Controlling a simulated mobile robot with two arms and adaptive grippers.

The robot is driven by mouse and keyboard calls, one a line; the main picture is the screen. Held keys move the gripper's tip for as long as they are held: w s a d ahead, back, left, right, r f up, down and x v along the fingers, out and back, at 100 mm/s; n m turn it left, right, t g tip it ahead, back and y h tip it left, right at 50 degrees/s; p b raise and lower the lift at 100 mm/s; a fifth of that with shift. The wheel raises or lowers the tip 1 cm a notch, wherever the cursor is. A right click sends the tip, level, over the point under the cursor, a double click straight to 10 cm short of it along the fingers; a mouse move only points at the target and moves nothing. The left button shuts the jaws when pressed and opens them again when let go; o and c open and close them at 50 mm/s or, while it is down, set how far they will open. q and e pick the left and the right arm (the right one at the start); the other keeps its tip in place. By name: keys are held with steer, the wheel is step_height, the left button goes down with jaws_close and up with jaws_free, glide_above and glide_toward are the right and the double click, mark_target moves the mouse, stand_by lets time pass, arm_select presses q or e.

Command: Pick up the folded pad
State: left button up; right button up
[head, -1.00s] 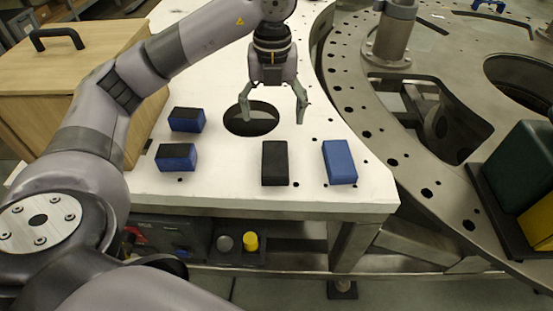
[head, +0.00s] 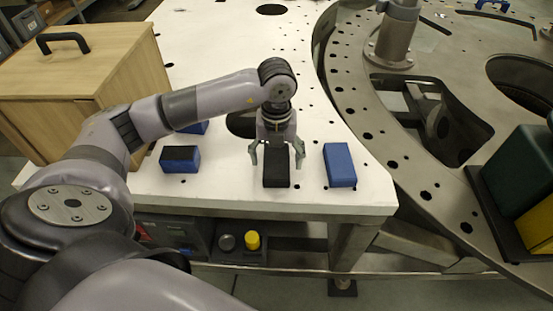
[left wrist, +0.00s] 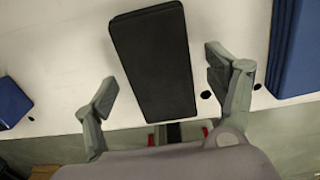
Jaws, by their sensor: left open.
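A black rectangular pad (head: 276,180) lies on the white table near its front edge. It fills the upper middle of the left wrist view (left wrist: 154,60). My right gripper is not in view.
A blue block with a black top (head: 180,159) lies left of the black pad; another (head: 196,127) is partly hidden by my arm. A wooden box (head: 90,85) stands at the left. A round metal turret plate (head: 400,170) lies right of the table (head: 220,200).

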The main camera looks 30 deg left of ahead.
arm_select(q)
steer(key=shift+f, duration=0.45)
steer(key=shift+c, duration=0.2)
steer(key=c, duration=1.2)
